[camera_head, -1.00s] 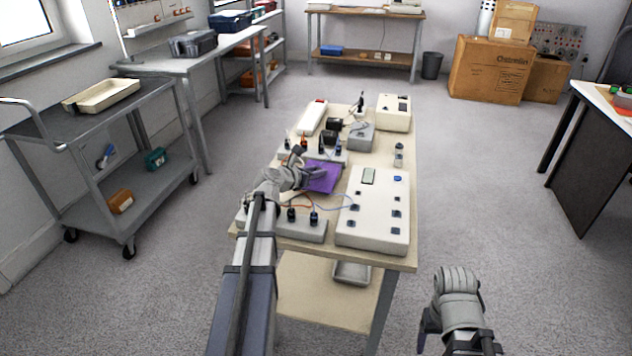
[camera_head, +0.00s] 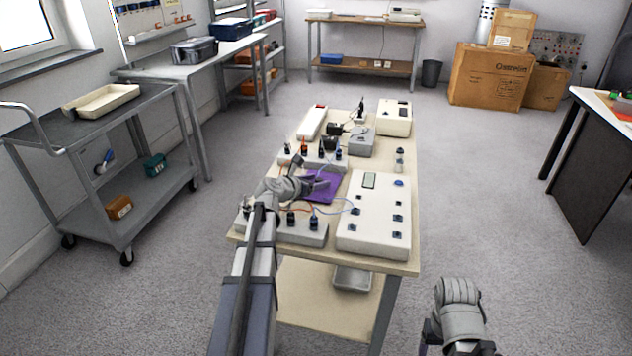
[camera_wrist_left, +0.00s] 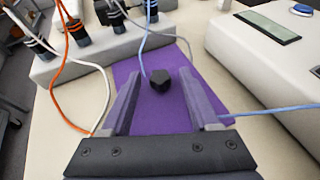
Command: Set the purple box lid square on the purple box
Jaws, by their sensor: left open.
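A flat purple square (camera_head: 322,187) shows on the table, with a black faceted knob (camera_wrist_left: 160,81) at its middle in the left wrist view. It looks like the purple box lid (camera_wrist_left: 152,112). No separate purple box shows, and I cannot tell whether one is under it. My left gripper (camera_head: 312,184) is over the purple square. In the wrist view its fingers (camera_wrist_left: 160,92) are open, one on each side of the knob, with gaps between. My right arm's end (camera_head: 432,335) is low at the bottom right, off the table; its fingers are not clear.
A white panel unit (camera_head: 374,212) stands right of the lid. Grey terminal blocks with plugs and wires (camera_head: 285,229) are in front and behind it. A blue wire (camera_wrist_left: 270,109) passes close to the right finger. A grey box (camera_head: 361,142) stands farther back.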

